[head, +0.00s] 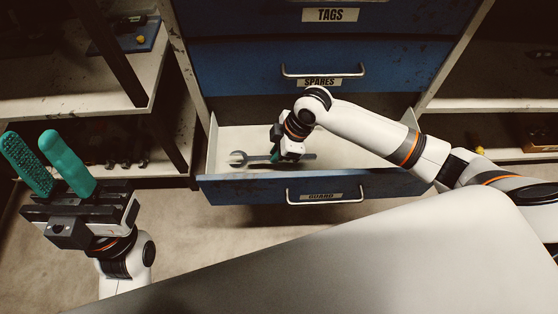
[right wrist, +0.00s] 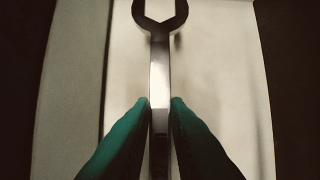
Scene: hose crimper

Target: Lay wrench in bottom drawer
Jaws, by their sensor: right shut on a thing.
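A grey metal wrench (head: 240,158) lies lengthwise left to right inside the open bottom drawer (head: 240,190), its open jaw end to the left. My right gripper (head: 276,157) reaches down into the drawer and is shut on the wrench's handle. In the right wrist view the wrench (right wrist: 159,75) runs upright between the two green fingertips (right wrist: 160,102), over the pale drawer floor. I cannot tell whether the wrench touches the floor. My left gripper (head: 48,160) is at the far left, its green fingers pointing up, spread apart and empty.
The closed SPARES drawer (head: 395,70) and TAGS drawer (head: 400,20) sit above the open one. Shelves stand at left (head: 90,85) and right (head: 480,100), with small items on them. The drawer floor around the wrench is mostly bare.

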